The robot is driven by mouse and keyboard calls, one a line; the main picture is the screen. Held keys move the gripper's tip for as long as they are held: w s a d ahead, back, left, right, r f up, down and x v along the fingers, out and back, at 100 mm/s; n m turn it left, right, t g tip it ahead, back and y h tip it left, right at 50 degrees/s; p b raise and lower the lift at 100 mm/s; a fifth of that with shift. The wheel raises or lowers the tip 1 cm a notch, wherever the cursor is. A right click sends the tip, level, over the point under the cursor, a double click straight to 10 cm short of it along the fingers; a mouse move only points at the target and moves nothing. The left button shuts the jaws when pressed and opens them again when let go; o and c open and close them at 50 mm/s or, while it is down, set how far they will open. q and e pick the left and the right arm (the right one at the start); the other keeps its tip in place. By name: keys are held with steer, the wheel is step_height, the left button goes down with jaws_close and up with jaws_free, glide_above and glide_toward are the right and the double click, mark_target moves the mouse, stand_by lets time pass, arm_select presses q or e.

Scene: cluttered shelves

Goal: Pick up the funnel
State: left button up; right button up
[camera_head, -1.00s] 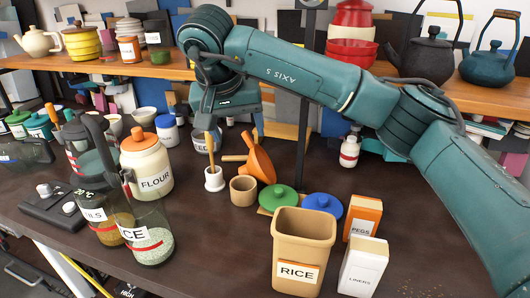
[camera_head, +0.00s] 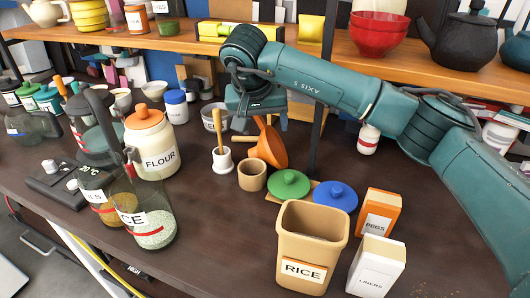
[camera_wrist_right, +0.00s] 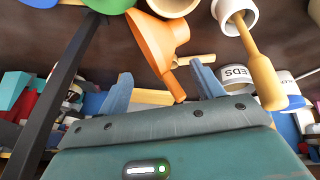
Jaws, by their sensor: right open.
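The orange funnel (camera_head: 269,149) lies tilted on the dark table behind the green lid, its narrow spout up toward my right gripper. It also shows in the right wrist view (camera_wrist_right: 157,42), with its spout pointing between the fingers. My right gripper (camera_head: 261,122) hangs just above and behind the funnel, with its fingers partly hidden in the head view. In the right wrist view the gripper (camera_wrist_right: 162,82) has its two blue fingers spread apart and empty; the spout tip is near the gap between them. I cannot tell whether they touch. My left gripper is not in view.
A white mortar with a wooden pestle (camera_head: 221,158) and a tan cup (camera_head: 252,176) stand left of the funnel. A green lid (camera_head: 288,184), blue lid (camera_head: 335,197) and rice bin (camera_head: 308,238) are in front. A dark post (camera_head: 318,130) stands to the right.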

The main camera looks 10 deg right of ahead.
mark_target(264, 130)
steer(key=x, duration=0.4)
steer(key=shift+w+a+f, duration=0.1)
steer(key=shift+f, duration=0.15)
steer(key=c, duration=1.1)
steer(key=shift+o, duration=0.2)
steer(key=shift+r, duration=0.1)
